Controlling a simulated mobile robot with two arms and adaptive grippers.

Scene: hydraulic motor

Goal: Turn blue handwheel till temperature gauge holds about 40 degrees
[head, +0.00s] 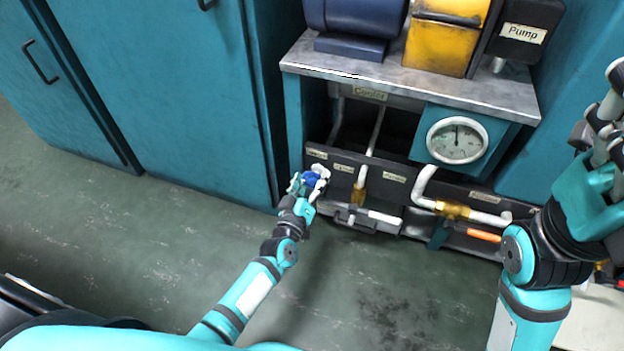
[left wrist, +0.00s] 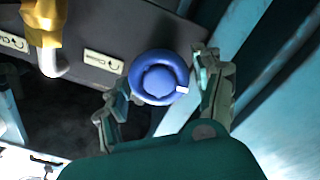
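The blue handwheel (head: 313,179) sits at the left end of the dark panel low on the machine. My left gripper (head: 311,183) is at it. In the left wrist view the handwheel (left wrist: 158,80) has a small white mark on its right rim and lies between the spread fingers of my left gripper (left wrist: 160,92). The left finger is close to the rim; I cannot tell whether it touches. A round white gauge (head: 457,140) is on the teal box, needle roughly upright; its numbers are too small to read. My right gripper (head: 608,118) is raised at the right edge, fingers apart, empty.
White pipes with brass fittings (head: 453,210) and an orange handle (head: 484,236) are right of the handwheel. A metal bench (head: 420,84) carries a blue motor and yellow unit. Teal cabinets (head: 165,95) stand left. Green floor (head: 150,230) is clear in front.

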